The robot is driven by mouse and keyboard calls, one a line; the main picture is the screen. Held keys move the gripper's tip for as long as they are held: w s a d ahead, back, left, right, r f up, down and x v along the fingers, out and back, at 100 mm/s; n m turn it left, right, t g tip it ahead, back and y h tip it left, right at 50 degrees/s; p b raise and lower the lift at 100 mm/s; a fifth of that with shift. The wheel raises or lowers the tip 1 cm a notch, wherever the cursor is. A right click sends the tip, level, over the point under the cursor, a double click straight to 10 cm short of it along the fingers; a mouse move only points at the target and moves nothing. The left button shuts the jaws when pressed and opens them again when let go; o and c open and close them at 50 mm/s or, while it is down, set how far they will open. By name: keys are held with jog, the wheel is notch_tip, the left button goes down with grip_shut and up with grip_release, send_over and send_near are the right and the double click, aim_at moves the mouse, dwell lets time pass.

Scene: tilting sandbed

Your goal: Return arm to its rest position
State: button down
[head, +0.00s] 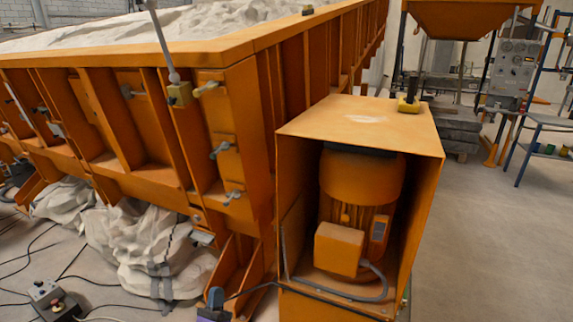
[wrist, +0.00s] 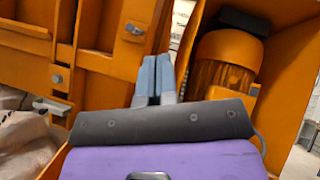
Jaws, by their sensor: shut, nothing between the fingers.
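My gripper (wrist: 155,62) shows in the wrist view with its two grey-blue fingers side by side, shut and empty. It points toward the gap between the orange sandbed frame (wrist: 100,62) and the orange motor housing (wrist: 290,85). In the head view my gripper (head: 214,292) is low at the bottom edge, in front of the foot of the sandbed (head: 240,130) and left of the motor housing (head: 425,190). Only its fingers and a bit of purple show there. The rest of my arm is out of the head view.
The motor (head: 360,195) sits inside the open-fronted housing, with a cable below it. White sacks (head: 150,245) lie under the sandbed. A control box (head: 50,298) and loose cables lie on the floor at lower left. Open floor (head: 500,240) lies right of the housing.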

jog(key=w+d+r+m+g+h, duration=0.5)
jog(key=d+r+m+g+h, duration=0.2)
jog(key=d+r+m+h, duration=0.1)
jog(key=w+d+r+m+g+h, duration=0.5)
jog(key=d+r+m+g+h, duration=0.2)
jog(key=d+r+m, duration=0.1)
jog(key=s+d+r+m+g+y, duration=0.1)
jog(key=d+r+m+g+y, duration=0.1)
jog(key=d+r+m+g, duration=0.6)
jog(key=s+d+r+m+g+y, duration=0.15)
jog(key=d+r+m+g, duration=0.35)
jog(key=d, duration=0.7)
jog(key=s+d+r+m+y, duration=0.5)
jog(key=s+d+r+y, duration=0.4)
jog(key=s+d+r, duration=0.45)
jog(key=s+r+m+t+y, duration=0.2)
jog(key=s+r+m, duration=0.1)
jog(key=s, duration=0.6)
jog(key=s+r+m+t+y, duration=0.3)
jog(key=s+m, duration=0.1)
jog(key=s, duration=0.6)
jog(key=shift+s+d+m, duration=0.2)
jog(key=shift+d+m, duration=0.2)
jog(key=shift+d, duration=0.05)
